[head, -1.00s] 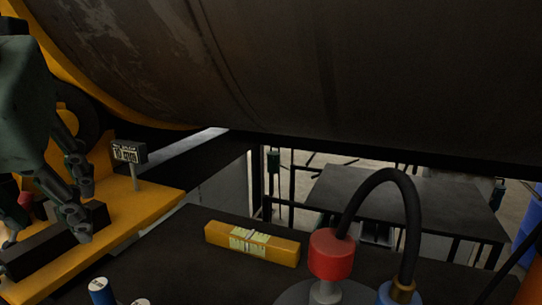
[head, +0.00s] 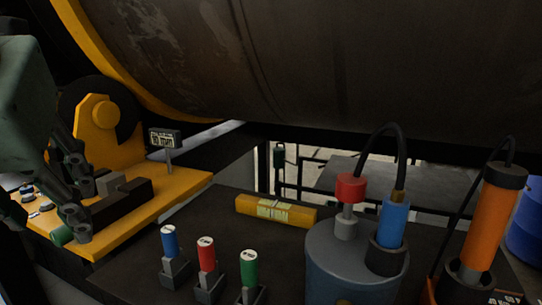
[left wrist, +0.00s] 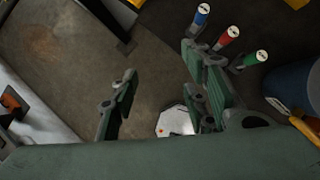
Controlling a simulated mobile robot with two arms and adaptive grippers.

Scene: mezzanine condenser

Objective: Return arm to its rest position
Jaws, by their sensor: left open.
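My left gripper (head: 72,215) is at the left of the head view, in front of the orange machine base (head: 150,207) and overlapping its near part in the picture. In the left wrist view my left gripper (left wrist: 160,102) has its two green-grey fingers spread wide with nothing between them. Behind the gap is brown floor, with a small white octagonal object (left wrist: 174,122) beside the right finger. I cannot tell whether the fingers touch the base. My right gripper is in neither view.
Blue (head: 169,241), red (head: 206,254) and green (head: 249,267) cylinders stand in holders on the dark bench. Behind lies a yellow bar (head: 277,211). At right are a grey canister (head: 340,265) and an orange cylinder (head: 493,222). A large dark drum (head: 300,70) hangs above.

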